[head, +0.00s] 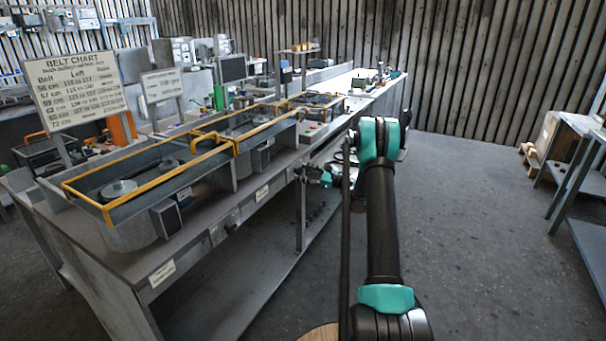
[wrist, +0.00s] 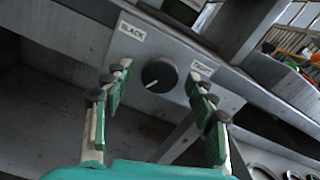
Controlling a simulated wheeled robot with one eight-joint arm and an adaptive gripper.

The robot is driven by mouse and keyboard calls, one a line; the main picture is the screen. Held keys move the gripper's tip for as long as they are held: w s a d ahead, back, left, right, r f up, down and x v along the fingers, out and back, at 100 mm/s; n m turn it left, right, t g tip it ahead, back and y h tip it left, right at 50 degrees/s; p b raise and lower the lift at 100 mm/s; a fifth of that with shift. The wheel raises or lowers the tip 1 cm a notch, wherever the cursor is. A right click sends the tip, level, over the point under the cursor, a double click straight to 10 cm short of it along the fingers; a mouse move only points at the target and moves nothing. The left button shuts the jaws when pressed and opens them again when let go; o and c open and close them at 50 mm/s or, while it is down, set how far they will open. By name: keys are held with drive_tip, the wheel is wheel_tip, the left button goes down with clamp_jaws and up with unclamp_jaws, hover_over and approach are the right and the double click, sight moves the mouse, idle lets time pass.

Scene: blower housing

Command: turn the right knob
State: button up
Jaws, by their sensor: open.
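A round black knob (wrist: 160,74) with a white pointer line sits on a light grey panel (wrist: 143,48) in the wrist view. The pointer aims to the lower left. I cannot tell from the frames whether this is the right knob. My gripper (wrist: 160,77) is open and empty. Its green-padded fingers show on either side of the knob, apart from it. In the head view my gripper (head: 322,177) is small beside the bench front, partly behind my arm.
The long grey bench (head: 250,208) carries yellow-edged housings (head: 152,198) along its top. A belt chart sign (head: 88,82) stands at the left. A lower shelf (head: 235,300) runs under the bench. The floor to the right is clear up to a metal rack (head: 575,190).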

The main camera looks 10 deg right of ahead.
drive_tip(key=shift+w+a, duration=0.1)
drive_tip(key=shift+a, duration=0.05)
drive_tip(key=c, duration=1.2)
drive_tip(key=shift+o, duration=0.2)
drive_tip(key=shift+n, duration=0.4)
drive_tip(key=n, duration=2.1)
